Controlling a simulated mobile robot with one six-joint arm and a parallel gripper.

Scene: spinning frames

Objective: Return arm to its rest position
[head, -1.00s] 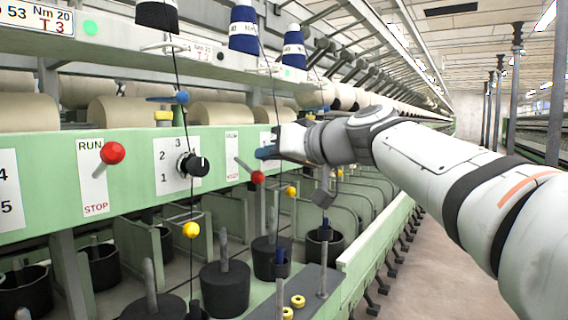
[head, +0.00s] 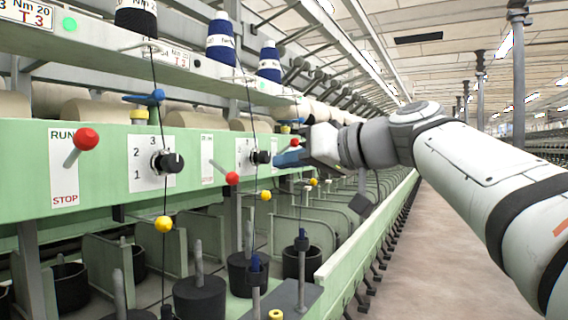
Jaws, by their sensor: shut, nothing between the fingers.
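My gripper (head: 284,158) is at the end of my white and grey arm, which reaches in from the right of the head view. The gripper's blue fingertips are at the front of the green machine panel (head: 100,185), just right of a black dial knob (head: 261,157). Nothing shows in the gripper. I cannot tell whether the fingertips touch the panel or stand a little in front of it.
Red-ball levers stand out from the panel, one at RUN/STOP (head: 86,139) and another lower (head: 232,179). Black spindle pots (head: 200,300) stand below. Thread cones (head: 221,42) sit above. The aisle floor (head: 425,255) at the right is clear.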

